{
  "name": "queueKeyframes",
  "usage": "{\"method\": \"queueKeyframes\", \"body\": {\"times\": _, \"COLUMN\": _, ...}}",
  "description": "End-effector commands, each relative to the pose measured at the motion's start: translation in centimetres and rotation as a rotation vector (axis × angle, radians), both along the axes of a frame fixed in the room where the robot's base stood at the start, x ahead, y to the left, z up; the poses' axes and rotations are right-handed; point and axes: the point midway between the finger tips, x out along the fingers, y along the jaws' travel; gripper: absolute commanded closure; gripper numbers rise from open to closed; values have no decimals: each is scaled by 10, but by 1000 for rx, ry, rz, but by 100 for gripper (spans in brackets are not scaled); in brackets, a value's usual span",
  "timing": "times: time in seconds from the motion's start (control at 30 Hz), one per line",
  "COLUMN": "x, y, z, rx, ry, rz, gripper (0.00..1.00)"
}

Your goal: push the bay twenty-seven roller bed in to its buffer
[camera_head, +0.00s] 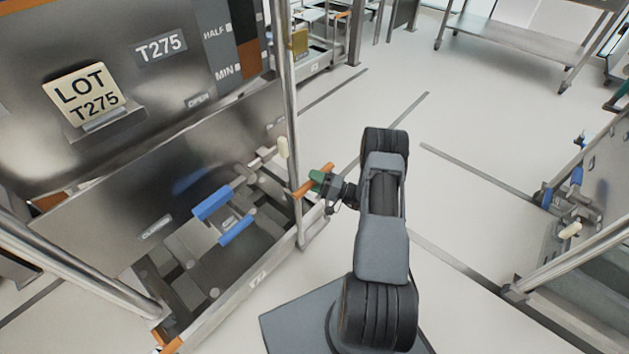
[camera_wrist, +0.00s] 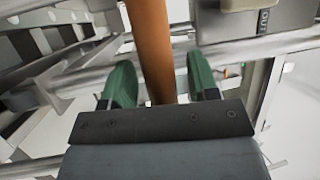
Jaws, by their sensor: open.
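A steel bin (camera_head: 125,75) with a "LOT T275" card stands in a metal-framed bay at the left of the head view. The low bed frame (camera_head: 205,318) runs beneath it; the mark on its front plate is too small to read. An orange bar (camera_head: 304,188) sticks up at an angle near the front post and shows large in the wrist view (camera_wrist: 152,45). My gripper (camera_head: 318,181) is at this bar, with green fingers. In the wrist view my gripper (camera_wrist: 161,78) is open, with the bar between its fingers. Whether they touch it is unclear.
Blue handles (camera_head: 226,201) sit inside the bay under the bin. An upright post (camera_head: 289,110) stands close to my gripper. Another framed bay (camera_head: 590,240) is at the right, and a steel table (camera_head: 525,42) is at the back. The pale floor between is clear.

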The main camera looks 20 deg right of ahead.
Motion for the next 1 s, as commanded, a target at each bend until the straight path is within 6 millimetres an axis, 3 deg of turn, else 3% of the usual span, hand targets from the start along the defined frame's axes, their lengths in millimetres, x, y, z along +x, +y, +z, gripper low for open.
{"method": "queueKeyframes", "body": {"times": 0.13, "x": 0, "y": 0, "z": 0, "rx": 0, "ry": 0, "rz": 0, "gripper": 46}}
{"method": "queueKeyframes", "body": {"times": 0.7, "x": 0, "y": -1, "z": 0, "rx": 0, "ry": -1, "rz": -1, "gripper": 100}}
{"method": "queueKeyframes", "body": {"times": 1.0, "x": 2, "y": -1, "z": -1, "rx": -2, "ry": -1, "rz": -3, "gripper": 100}}
